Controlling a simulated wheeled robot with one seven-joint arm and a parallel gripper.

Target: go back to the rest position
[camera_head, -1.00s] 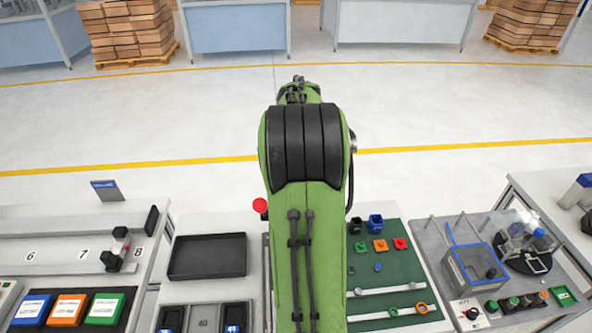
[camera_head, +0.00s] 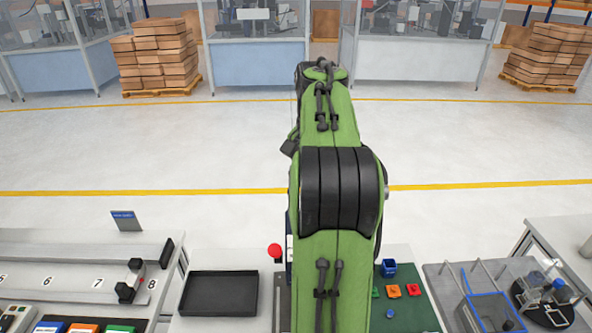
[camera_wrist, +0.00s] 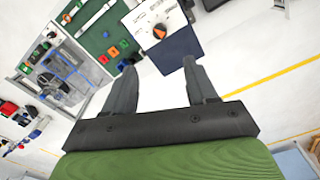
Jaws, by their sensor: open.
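My green arm rises in the middle of the head view and reaches forward over the workbench. My gripper is hidden from the head view behind the arm. In the wrist view my gripper (camera_wrist: 160,78) shows with two grey fingers wide apart and nothing between them. Past the fingertips, some way off, is a white panel with a dial (camera_wrist: 158,30) and a dark blue lower part. The gripper touches nothing that I can see.
The bench holds a black tray (camera_head: 219,293), a green board (camera_head: 405,312) with small coloured parts, and a clear blue-edged box (camera_head: 494,314). A rail (camera_head: 60,255) lies on the left bench. A red button (camera_head: 274,251) stands beside my arm. Open floor (camera_head: 200,150) lies beyond.

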